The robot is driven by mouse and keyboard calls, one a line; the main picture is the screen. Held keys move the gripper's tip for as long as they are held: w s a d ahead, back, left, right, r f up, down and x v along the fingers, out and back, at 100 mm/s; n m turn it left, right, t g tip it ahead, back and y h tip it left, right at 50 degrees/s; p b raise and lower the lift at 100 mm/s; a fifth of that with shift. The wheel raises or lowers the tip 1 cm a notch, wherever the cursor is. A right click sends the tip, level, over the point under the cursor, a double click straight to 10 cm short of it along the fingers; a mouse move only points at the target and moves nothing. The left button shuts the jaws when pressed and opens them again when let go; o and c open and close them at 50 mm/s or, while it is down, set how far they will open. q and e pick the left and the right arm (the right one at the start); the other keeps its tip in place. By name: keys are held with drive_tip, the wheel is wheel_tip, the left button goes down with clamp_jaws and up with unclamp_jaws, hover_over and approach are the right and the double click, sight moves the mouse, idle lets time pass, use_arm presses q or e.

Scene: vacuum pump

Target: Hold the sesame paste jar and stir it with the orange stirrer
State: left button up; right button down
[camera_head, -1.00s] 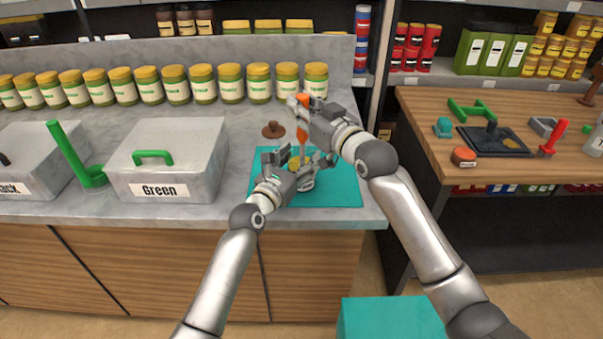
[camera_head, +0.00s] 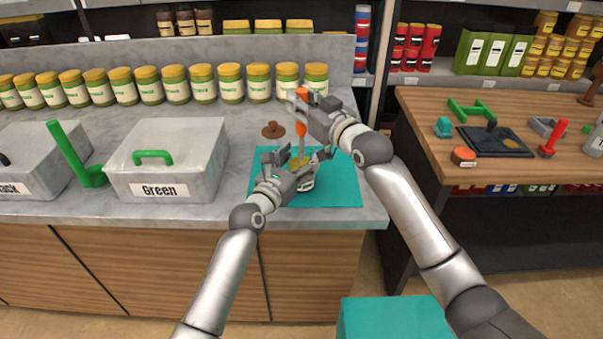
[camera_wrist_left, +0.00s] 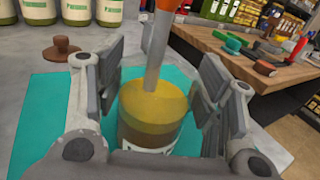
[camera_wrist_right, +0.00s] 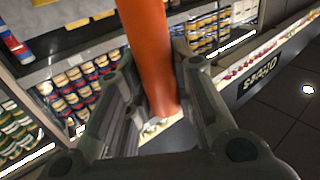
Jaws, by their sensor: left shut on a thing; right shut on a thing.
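The open sesame paste jar (camera_wrist_left: 150,120) stands on the teal mat (camera_head: 340,185), with yellowish-brown paste inside. My left gripper (camera_head: 297,165) is around the jar, one finger on each side, and shut on it. The orange stirrer (camera_head: 302,125) is upright, its grey shaft (camera_wrist_left: 158,55) reaching down into the paste. My right gripper (camera_head: 308,108) is shut on the orange handle, which also shows large in the right wrist view (camera_wrist_right: 150,55). The stirrer's lower tip is hidden in the paste.
A brown knobbed lid (camera_head: 273,130) lies behind the mat. A grey box labelled Green (camera_head: 190,170) and a green tool (camera_head: 80,160) stand to the left. Several jars (camera_head: 150,85) line the back. A wooden table (camera_head: 440,120) with tools is at the right.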

idle(0.3)
drive_tip(key=shift+s+a, duration=0.7)
drive_tip(key=shift+a, duration=0.05)
drive_tip(key=shift+s+d, duration=0.1)
drive_tip(key=shift+v, duration=0.95)
drive_tip(key=shift+d, duration=0.15)
drive_tip(key=shift+w+d, duration=0.7)
drive_tip(key=shift+w, duration=0.25)
drive_tip(key=shift+a, duration=0.1)
